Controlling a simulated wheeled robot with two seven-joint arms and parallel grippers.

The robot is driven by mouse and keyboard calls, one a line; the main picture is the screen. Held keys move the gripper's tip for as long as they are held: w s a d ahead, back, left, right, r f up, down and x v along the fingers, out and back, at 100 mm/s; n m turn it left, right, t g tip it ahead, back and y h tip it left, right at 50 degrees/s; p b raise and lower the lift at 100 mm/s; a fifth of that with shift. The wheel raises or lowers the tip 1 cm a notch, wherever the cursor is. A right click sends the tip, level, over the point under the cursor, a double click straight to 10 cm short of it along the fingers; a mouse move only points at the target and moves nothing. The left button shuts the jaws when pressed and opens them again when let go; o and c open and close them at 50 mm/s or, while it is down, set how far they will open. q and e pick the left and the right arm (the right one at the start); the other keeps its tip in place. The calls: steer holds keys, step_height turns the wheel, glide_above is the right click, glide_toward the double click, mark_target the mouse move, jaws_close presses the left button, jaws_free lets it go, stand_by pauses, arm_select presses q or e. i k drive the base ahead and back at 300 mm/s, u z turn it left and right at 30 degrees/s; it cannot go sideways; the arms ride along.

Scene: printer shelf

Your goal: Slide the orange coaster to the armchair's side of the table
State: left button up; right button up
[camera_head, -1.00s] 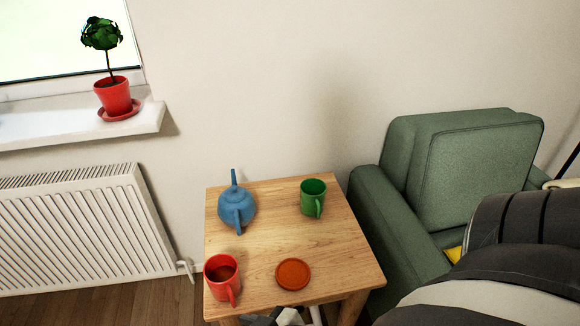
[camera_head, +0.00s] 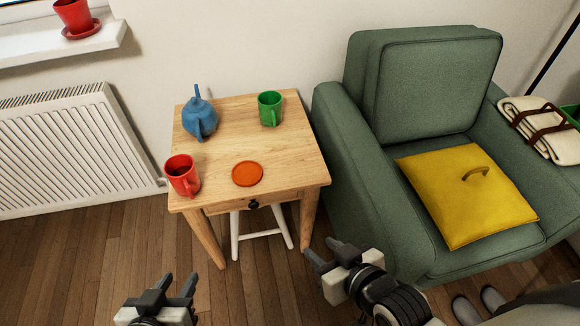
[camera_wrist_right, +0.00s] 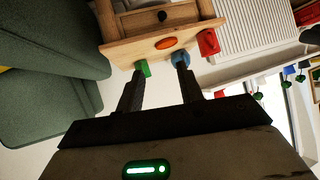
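The orange coaster (camera_head: 247,173) lies flat near the front edge of the wooden table (camera_head: 240,130), right of the red mug (camera_head: 182,174). The green armchair (camera_head: 430,90) stands to the right of the table. My left gripper (camera_head: 177,284) is open and empty, low in front of the table. My right gripper (camera_head: 324,252) is open and empty, in front of the table's right corner and beside the armchair. The right wrist view shows its two fingers (camera_wrist_right: 160,80) apart, with the coaster (camera_wrist_right: 166,43) and table beyond them.
A blue teapot (camera_head: 199,117) and a green mug (camera_head: 270,109) stand at the back of the table. A white stool (camera_head: 262,232) is under it. A yellow cushion (camera_head: 462,195) lies on the armchair seat. A radiator (camera_head: 70,150) is at the left. The tabletop right of the coaster is clear.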

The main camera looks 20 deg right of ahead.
mark_target(245, 173)
steer(key=z, duration=0.1)
steer(key=i, duration=0.5)
steer(key=k, duration=0.55)
steer(key=u, duration=1)
steer(key=i, duration=0.65)
steer(key=u, duration=0.1)
steer(key=k, duration=0.6)
steer(key=z, duration=1.05)
steer(key=i, duration=0.45)
steer(key=z, duration=0.05)
